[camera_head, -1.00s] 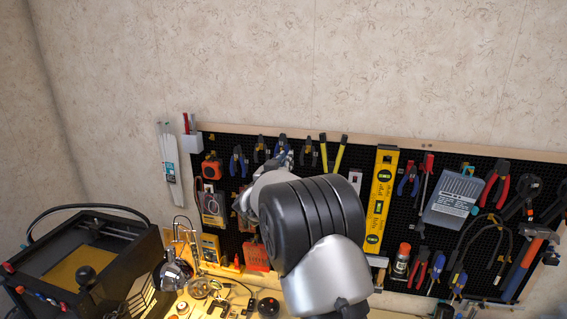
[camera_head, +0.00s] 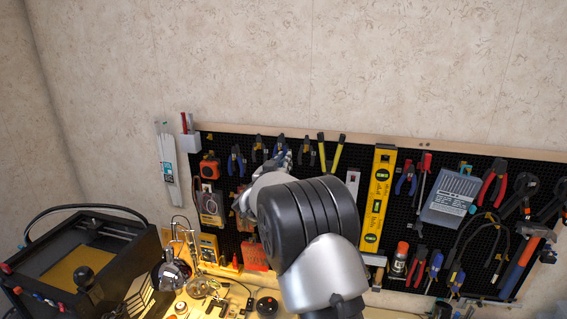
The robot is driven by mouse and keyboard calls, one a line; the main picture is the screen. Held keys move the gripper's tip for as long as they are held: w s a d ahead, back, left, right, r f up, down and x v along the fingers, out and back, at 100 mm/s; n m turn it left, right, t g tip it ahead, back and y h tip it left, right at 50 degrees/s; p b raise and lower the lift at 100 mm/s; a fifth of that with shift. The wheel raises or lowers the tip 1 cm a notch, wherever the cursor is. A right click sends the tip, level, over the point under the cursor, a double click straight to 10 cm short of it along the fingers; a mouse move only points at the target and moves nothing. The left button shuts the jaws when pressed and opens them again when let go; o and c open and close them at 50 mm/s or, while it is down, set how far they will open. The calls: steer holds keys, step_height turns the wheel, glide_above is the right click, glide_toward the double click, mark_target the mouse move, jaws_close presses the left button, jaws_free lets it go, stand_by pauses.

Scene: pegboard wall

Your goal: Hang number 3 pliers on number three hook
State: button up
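Several pliers hang in a row along the top of the black pegboard (camera_head: 222,142). One has blue handles (camera_head: 236,160), one is dark (camera_head: 258,148), and another dark pair (camera_head: 306,153) hangs further right. A yellow-handled tool (camera_head: 329,151) hangs beside them. No number on pliers or hooks is readable, so I cannot tell which is number 3. My arm covers the middle of the board. A small grey and blue shape (camera_head: 283,157) shows just above the arm; I cannot tell whether it is my gripper or a tool. My gripper's fingers are otherwise hidden behind the arm.
A yellow level (camera_head: 379,200), a grey bit case (camera_head: 452,198) and red-handled pliers (camera_head: 493,182) hang at the right. A black box-like machine (camera_head: 85,262) stands at the lower left. Small items crowd the lit bench below the board. The wall above is bare.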

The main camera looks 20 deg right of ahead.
steer(key=o, duration=0.5)
steer(key=shift+c, duration=0.2)
steer(key=v, duration=1.2)
